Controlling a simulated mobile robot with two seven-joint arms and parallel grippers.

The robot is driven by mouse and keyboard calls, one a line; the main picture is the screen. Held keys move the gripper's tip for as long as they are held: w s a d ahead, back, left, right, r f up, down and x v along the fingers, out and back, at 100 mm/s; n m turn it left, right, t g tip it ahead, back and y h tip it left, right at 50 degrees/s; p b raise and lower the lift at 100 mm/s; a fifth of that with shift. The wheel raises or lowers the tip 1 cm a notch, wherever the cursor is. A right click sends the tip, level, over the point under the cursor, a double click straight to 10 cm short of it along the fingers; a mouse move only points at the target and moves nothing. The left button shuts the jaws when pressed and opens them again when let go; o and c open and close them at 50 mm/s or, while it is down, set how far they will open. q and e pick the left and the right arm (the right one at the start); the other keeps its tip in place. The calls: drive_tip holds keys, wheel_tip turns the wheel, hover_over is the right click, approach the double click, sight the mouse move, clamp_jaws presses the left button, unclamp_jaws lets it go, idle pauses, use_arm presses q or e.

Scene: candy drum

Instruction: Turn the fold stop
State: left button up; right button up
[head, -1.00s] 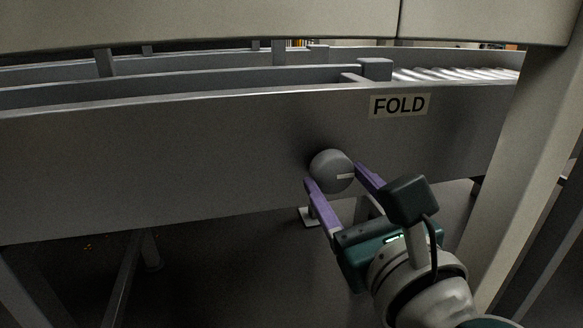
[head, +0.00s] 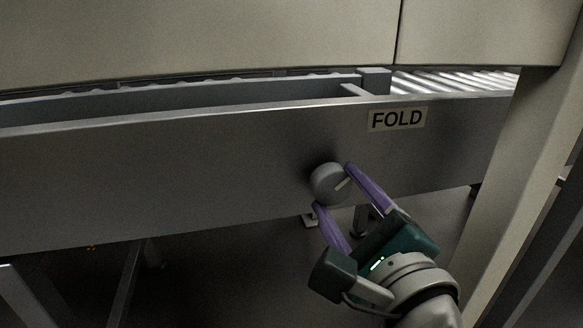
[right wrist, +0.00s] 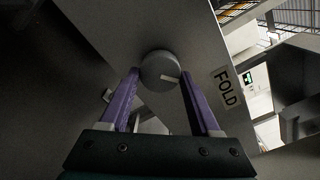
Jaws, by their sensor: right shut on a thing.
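The fold stop is a round grey knob (head: 328,184) with a pale index mark, on the front of a grey panel below the FOLD label (head: 397,119). In the head view its mark slants up to the right. My right gripper (head: 332,186) has its two purple fingers on either side of the knob and is shut on it. In the right wrist view the knob (right wrist: 160,69) sits between the fingertips, with the FOLD label (right wrist: 227,87) to the right. My left gripper is not in view.
A grey conveyor side panel (head: 150,170) runs across the view, with rollers (head: 450,84) behind it at the right. A beige housing (head: 200,35) hangs above. A beige post (head: 515,170) stands right of my right gripper. Dark floor shows below.

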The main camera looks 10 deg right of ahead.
drive_tip(key=n+p, duration=0.1)
drive_tip(key=n, duration=0.1)
drive_tip(key=n+p, duration=0.1)
drive_tip(key=n, duration=0.2)
drive_tip(key=shift+r+n, duration=0.2)
drive_tip(key=shift+n, duration=0.1)
drive_tip(key=shift+n+p, duration=0.8)
drive_tip(key=shift+n, duration=1.4)
drive_tip(key=o, duration=1.4)
drive_tip(key=shift+s, duration=0.1)
